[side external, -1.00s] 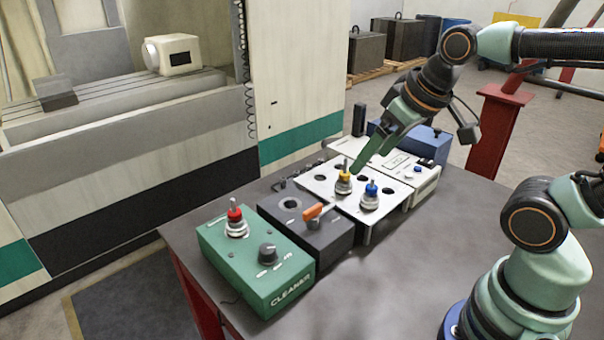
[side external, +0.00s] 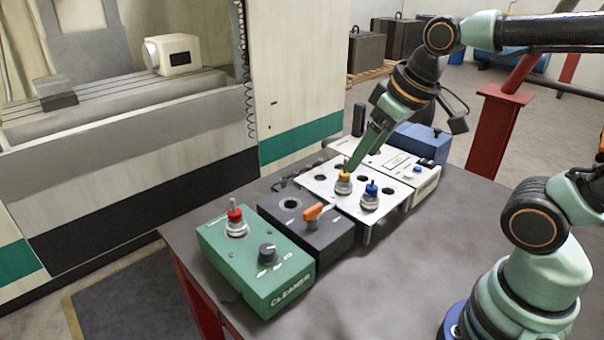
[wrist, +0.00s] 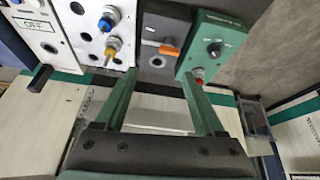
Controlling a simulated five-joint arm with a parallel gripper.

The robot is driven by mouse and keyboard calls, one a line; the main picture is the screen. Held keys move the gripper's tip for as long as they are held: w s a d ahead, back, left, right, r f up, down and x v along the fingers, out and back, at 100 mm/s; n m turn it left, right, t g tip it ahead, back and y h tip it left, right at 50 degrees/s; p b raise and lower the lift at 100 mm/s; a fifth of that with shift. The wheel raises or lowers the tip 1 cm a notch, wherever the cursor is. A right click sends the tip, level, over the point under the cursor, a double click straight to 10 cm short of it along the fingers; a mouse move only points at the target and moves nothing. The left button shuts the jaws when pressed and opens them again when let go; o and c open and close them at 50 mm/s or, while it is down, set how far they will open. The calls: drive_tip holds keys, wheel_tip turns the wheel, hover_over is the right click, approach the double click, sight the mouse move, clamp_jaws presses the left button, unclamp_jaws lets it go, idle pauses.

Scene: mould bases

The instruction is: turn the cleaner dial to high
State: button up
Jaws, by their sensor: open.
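The green cleaner box (side external: 285,300) sits at the near left end of the bench, with CLEANER lettered on its front edge. Its dial (side external: 267,253) is a black knob with small marks beside it, too small to read; the dial also shows in the wrist view (wrist: 215,48). A red-topped fitting (side external: 235,223) stands behind the dial on the same box. My gripper (side external: 350,167) is open and empty, pointing down near the yellow-topped fitting, well right of and behind the dial. In the wrist view its fingers (wrist: 158,74) are spread wide.
A dark block with an orange handle (side external: 313,211) adjoins the cleaner box. A white plate with holes (side external: 325,176) carries yellow-topped (side external: 344,183) and blue-topped (side external: 371,195) fittings. A blue box (side external: 421,143) stands at the back.

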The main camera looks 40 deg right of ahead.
drive_tip(key=w+a+n+g, duration=0.3)
drive_tip(key=w+a+n, duration=0.2)
drive_tip(key=a+n, duration=0.15)
drive_tip(key=n+g, duration=0.2)
drive_tip(key=n, duration=0.4)
approach(267, 248)
wheel_tip(267, 248, down, 9)
drive_tip(key=shift+w+a+r, duration=0.1)
clamp_jaws()
